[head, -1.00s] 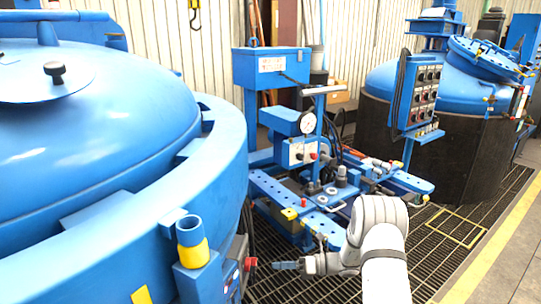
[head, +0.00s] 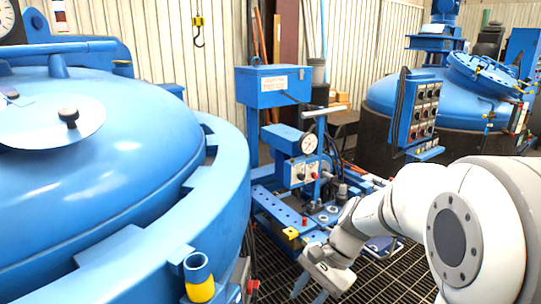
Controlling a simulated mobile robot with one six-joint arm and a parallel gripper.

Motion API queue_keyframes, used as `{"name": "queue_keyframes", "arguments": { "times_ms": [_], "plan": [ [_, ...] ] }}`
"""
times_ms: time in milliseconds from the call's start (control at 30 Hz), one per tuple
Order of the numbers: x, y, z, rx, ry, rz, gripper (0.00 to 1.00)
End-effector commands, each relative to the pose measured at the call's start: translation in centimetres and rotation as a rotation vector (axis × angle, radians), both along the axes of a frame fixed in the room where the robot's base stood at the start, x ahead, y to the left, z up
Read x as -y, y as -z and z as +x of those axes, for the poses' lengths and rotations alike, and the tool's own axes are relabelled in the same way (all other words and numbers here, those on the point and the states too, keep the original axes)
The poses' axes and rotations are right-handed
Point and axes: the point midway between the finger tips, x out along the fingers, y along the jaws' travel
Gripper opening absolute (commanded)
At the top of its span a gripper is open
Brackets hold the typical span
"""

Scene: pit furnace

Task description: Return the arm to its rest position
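My arm reaches in from the right side of the head view, its white links folded with a large round joint close to the camera. My gripper (head: 309,292) hangs at the lower middle, pointing down over the floor grating. Its two bluish fingertips show apart, with nothing seen between them. It is to the right of the large blue furnace (head: 90,150) and in front of the blue pump stand (head: 280,205), apart from the furnace in the picture.
A blue control panel (head: 416,110) with several knobs stands at the right, before a second blue vessel (head: 385,95). A blue pipe stub with a yellow band (head: 198,278) sits on the furnace rim. Dark grating (head: 270,265) is open floor. A yellow hook (head: 197,22) hangs at the back.

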Motion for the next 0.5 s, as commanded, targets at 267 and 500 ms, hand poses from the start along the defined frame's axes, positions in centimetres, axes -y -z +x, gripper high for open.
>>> {"name": "queue_keyframes", "arguments": {
  "times_ms": [267, 500],
  "plan": [
    [3.4, -4.5, -5.6, 0.287, -0.339, -0.22, 0.34],
    [6.1, -6.8, -9.1, 0.477, -0.615, -0.404, 0.34]
  ]
}}
